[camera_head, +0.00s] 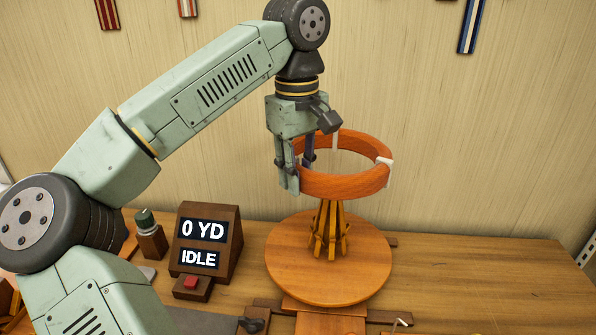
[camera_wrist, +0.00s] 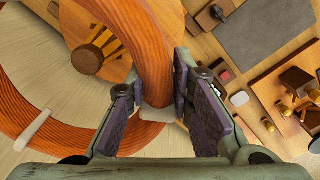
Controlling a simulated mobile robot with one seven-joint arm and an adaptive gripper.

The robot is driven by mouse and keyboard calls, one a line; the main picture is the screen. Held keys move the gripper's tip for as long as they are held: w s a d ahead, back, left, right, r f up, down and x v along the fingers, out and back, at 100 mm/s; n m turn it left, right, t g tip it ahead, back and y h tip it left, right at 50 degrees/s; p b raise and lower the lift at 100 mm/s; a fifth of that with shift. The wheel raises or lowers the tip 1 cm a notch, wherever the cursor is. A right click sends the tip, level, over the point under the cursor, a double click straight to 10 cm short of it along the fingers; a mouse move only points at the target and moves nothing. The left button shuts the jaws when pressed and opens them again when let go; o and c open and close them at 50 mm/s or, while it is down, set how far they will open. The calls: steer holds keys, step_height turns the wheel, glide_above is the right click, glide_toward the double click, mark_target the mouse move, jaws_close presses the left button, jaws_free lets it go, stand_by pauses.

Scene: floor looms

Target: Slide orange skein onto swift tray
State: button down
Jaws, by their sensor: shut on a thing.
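The orange skein (camera_head: 345,188) is a thick ring with pale ties, held roughly level in the air. My gripper (camera_head: 298,172) is shut on its left side, with the ring's band between the fingers. In the wrist view the skein (camera_wrist: 153,65) passes between the fingers of my gripper (camera_wrist: 158,92), beside a pale tie. The swift tray (camera_head: 290,265) is a round wooden disc below the skein. Its wooden ribbed post (camera_head: 328,232) rises from the middle, its top near the ring's lower front edge. Whether the top reaches into the ring is hidden.
A wooden display box (camera_head: 208,240) reading "0 YD" and "IDLE" stands left of the tray, with a red button (camera_head: 191,282) before it. The bench right of the tray is clear. Striped strips hang on the wall behind.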

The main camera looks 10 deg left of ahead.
steer(key=shift+f, duration=0.15)
stand_by(0.5)
steer(key=shift+f+b, duration=0.7)
steer(key=shift+f, duration=0.7)
steer(key=shift+f, duration=0.15)
steer(key=b, duration=0.6)
glide_above(298, 271)
step_height(298, 271, down, 10)
stand_by(1.0)
steer(key=shift+f+b, duration=0.1)
steer(key=shift+b, duration=0.2)
stand_by(0.6)
steer(key=shift+f+b, duration=2.6)
steer(key=shift+f, duration=1.15)
